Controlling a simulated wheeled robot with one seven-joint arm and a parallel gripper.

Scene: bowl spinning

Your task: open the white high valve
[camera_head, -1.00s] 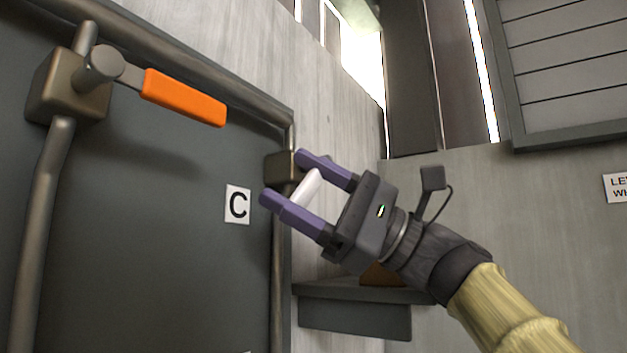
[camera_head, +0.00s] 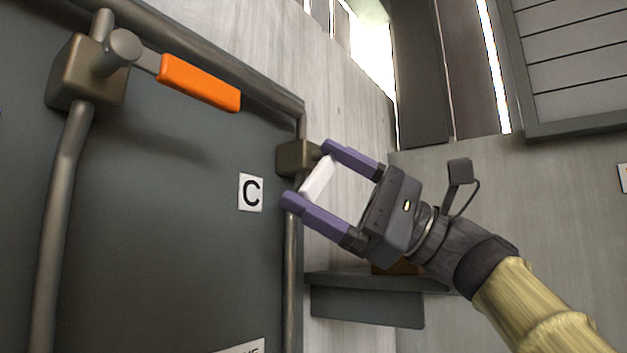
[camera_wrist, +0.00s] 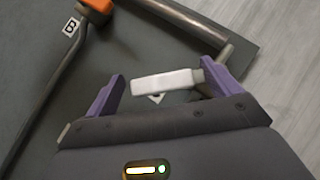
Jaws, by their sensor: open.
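The white valve handle (camera_head: 318,178) sticks out from a brown valve body (camera_head: 297,158) on the pipe at the panel's right edge. My gripper (camera_head: 305,172) is open, with its two purple fingers on either side of the white handle. In the wrist view the white handle (camera_wrist: 166,85) lies crosswise between the spread fingers, its right end near the right finger. I cannot tell whether a finger touches it.
An orange valve handle (camera_head: 200,83) is at the upper left of the dark panel (camera_head: 180,230). A sign with the letter C (camera_head: 251,192) is left of the white valve. A grey shelf (camera_head: 370,305) juts out below my gripper.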

